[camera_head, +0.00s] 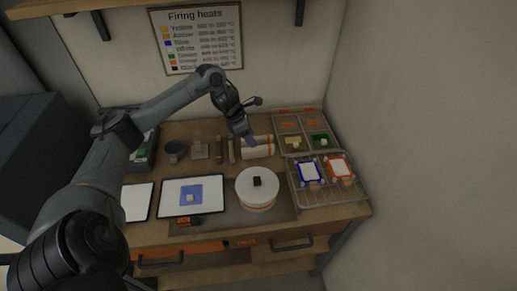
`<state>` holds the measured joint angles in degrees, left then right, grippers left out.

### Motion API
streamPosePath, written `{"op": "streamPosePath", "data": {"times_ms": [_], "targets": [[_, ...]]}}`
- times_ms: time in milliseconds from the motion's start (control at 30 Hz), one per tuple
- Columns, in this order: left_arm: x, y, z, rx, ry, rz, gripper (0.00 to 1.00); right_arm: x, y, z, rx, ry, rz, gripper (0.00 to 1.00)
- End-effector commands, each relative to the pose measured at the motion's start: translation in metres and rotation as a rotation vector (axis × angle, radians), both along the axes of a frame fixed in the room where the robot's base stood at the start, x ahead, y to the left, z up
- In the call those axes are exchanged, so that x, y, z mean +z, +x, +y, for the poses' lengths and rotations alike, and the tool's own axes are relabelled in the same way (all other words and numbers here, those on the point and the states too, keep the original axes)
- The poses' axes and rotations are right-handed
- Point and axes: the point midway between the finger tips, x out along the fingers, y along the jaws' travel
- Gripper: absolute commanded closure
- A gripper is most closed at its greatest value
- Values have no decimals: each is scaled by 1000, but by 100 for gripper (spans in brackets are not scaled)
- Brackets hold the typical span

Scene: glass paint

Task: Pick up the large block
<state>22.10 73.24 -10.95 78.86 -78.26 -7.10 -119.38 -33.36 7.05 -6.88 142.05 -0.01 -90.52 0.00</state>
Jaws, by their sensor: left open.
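My left gripper (246,136) is open and hangs over the back of the workbench, just above a pale roll with orange bands (262,149). A purplish patch shows at its tips; I cannot tell whether it is part of the fingers. A dark block (257,181) sits on a white round turntable (258,195), in front of the gripper and apart from it. A smaller pale block (190,198) lies on a blue square on a white panel (213,207). I cannot tell for sure which block is the large one. My right gripper is out of view.
A wire rack (320,199) at the right holds blue-framed and orange-framed panes. A divided tray (286,130) with coloured pieces is behind it. A dark cup (175,148) and a small coaster (199,150) stand at the back. A wall bounds the right side.

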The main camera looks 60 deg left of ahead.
Motion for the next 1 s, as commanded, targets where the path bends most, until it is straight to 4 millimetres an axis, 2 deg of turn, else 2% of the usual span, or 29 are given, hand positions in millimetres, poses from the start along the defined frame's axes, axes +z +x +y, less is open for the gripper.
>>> {"op": "streamPosePath", "data": {"times_ms": [133, 433, 700, 1000], "targets": [[-18, 7, -3, 0, -2, 0, 47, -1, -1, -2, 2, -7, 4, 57], [-34, 13, -5, 1, -2, 1, 47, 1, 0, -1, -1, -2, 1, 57], [-65, 26, -10, 1, -2, 1, 47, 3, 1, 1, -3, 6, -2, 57], [-73, 29, -11, 1, 2, 0, 47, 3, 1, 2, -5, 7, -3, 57]]}}
